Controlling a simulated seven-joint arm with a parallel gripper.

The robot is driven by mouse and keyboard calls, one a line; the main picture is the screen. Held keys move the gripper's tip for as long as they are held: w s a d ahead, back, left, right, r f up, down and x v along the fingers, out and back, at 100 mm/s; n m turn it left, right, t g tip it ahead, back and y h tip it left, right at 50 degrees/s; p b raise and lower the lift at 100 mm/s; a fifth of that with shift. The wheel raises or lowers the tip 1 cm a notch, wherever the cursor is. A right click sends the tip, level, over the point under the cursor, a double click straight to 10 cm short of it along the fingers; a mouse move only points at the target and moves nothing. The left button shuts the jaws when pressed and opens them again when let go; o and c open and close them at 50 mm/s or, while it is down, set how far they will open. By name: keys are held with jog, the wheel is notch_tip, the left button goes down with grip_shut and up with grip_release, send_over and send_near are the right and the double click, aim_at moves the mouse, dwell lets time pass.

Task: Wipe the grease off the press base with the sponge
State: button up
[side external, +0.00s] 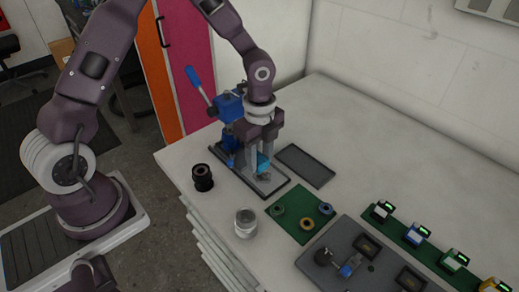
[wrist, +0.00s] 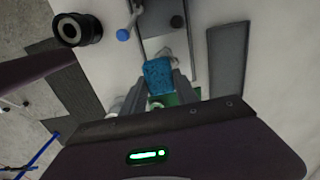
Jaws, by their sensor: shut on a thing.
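A blue sponge (wrist: 159,76) is held between the fingers of my gripper (side external: 257,163), which is shut on it. In the side view the sponge (side external: 264,162) shows just above the press base (side external: 270,185), a light metal plate on a dark mat. Whether the sponge touches the plate is hard to tell. The press (side external: 229,104), blue with a long lever, stands behind my gripper and is partly hidden by it. In the wrist view the press base (wrist: 152,46) lies just beyond the sponge. A small brownish-grey smear (wrist: 166,55) shows beside the sponge's far edge.
A black cylinder (side external: 202,178) stands left of the base and a clear jar (side external: 245,222) in front. An empty dark tray (side external: 306,165) lies to the right. A green mat with several rings (side external: 300,210) and a grey fixture board (side external: 345,262) lie nearer. The back right table is clear.

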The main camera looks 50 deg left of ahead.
jog(key=shift+f, duration=2.35)
jog(key=shift+w+f, duration=0.1)
jog(key=shift+w, duration=0.15)
jog(key=shift+w+r, duration=0.45)
jog(key=shift+w, duration=1.2)
jog(key=shift+s, duration=1.95)
jog(key=shift+a, duration=0.4)
jog(key=shift+w+d, duration=0.1)
jog(key=shift+w, duration=1.9)
jog(key=shift+s, duration=1.85)
jog(key=shift+s+r, duration=0.15)
jog(key=shift+r, duration=3.15)
